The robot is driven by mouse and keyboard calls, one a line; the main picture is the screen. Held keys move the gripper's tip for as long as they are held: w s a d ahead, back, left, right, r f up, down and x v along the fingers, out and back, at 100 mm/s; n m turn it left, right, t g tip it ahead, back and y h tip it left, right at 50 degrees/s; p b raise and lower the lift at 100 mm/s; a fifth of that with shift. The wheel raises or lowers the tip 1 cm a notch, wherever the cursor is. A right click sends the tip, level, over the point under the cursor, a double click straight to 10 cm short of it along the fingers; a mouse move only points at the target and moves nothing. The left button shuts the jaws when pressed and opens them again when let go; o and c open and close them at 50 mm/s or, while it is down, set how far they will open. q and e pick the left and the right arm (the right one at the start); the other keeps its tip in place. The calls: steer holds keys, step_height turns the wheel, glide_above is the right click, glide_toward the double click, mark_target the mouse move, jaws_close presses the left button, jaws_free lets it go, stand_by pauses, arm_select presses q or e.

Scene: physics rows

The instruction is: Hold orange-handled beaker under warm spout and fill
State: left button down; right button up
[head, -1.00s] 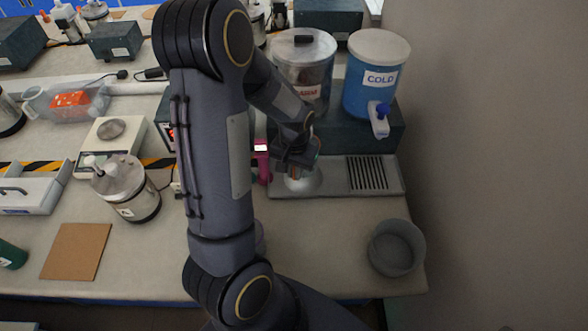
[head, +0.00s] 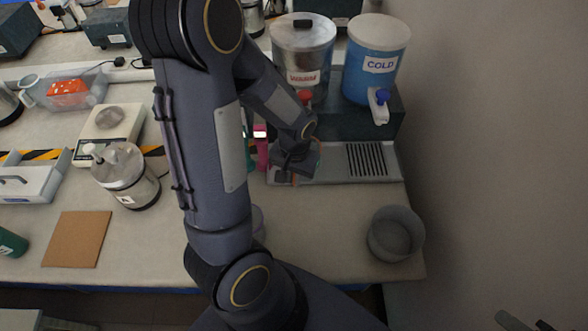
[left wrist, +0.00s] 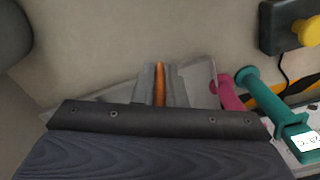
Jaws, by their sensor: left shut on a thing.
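Dark finger-like tips at the head view's bottom right corner look like my right gripper (head: 525,322).
The blue cold dispenser (head: 375,65) stands right of the warm one. A grey round tub (head: 396,234) sits at the table's right front corner. A pink-handled item (head: 261,150) and a teal-handled item (left wrist: 262,97) stand close left of my gripper. The wall bounds the right side.

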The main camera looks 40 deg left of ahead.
arm_select(q)
steer(key=shift+s+d, duration=1.2)
steer(key=shift+s, duration=0.25)
steer(key=shift+r, duration=0.1)
arm_select(e)
steer(key=shift+r, duration=0.1)
